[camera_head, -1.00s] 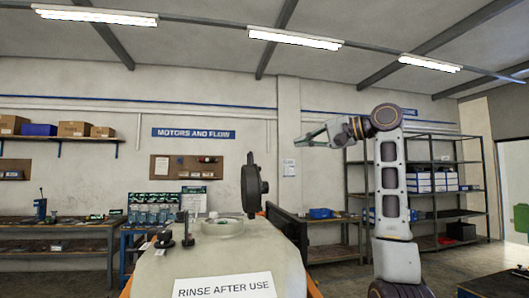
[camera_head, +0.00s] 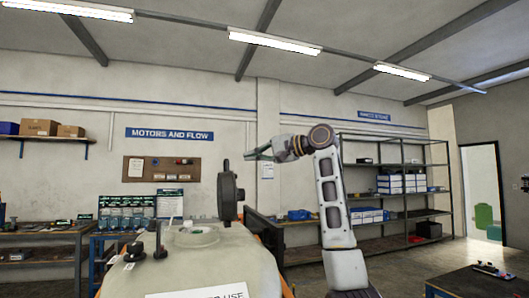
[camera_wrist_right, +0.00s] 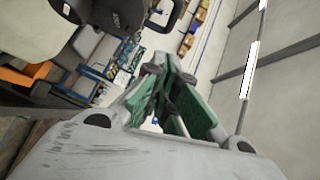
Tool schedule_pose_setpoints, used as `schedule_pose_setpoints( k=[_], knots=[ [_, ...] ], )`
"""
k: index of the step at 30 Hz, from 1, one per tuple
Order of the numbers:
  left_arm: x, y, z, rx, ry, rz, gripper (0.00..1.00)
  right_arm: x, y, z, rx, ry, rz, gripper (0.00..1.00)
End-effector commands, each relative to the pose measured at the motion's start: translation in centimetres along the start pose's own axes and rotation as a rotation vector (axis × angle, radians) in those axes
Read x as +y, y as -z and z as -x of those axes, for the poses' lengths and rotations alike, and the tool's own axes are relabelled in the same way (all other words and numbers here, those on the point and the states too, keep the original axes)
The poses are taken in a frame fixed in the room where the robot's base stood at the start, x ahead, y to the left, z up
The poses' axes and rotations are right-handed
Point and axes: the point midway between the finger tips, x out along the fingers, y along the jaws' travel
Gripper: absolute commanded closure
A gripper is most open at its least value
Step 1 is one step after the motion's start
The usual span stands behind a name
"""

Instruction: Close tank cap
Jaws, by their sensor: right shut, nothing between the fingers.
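The pale tank (camera_head: 225,262) stands at the bottom centre of the head view, with a round filler opening (camera_head: 195,236) on its top. The black tank cap (camera_head: 228,196) stands upright on edge at the right side of the opening, swung open. In the right wrist view the dark cap (camera_wrist_right: 108,15) shows at the upper left, cut by the frame edge. My right gripper (camera_head: 252,155) is raised to the right of and above the cap, apart from it, pointing left. Its green-padded fingers (camera_wrist_right: 168,95) are shut and empty. My left gripper is out of view.
A small black knob fitting (camera_head: 160,243) stands on the tank left of the opening. Benches with parts (camera_head: 45,235) are at the left, and metal shelving (camera_head: 400,180) is behind my right arm. The air above the tank is clear.

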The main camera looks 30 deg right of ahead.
Motion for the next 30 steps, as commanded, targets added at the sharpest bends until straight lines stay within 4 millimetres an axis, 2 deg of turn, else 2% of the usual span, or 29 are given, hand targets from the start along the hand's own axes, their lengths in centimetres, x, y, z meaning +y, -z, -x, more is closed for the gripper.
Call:
schedule_pose_setpoints(
  k=[3,12,30],
  knots=[
    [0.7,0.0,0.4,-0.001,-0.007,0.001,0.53,-0.1,-0.7,-1.4,-0.002,-0.001,0.002,1.00],
    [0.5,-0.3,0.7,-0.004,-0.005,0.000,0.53,0.0,-2.6,-3.2,0.000,0.000,0.000,1.00],
    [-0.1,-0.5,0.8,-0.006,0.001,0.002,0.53,-0.1,-3.0,-3.5,0.000,-0.004,0.004,1.00]
  ],
)
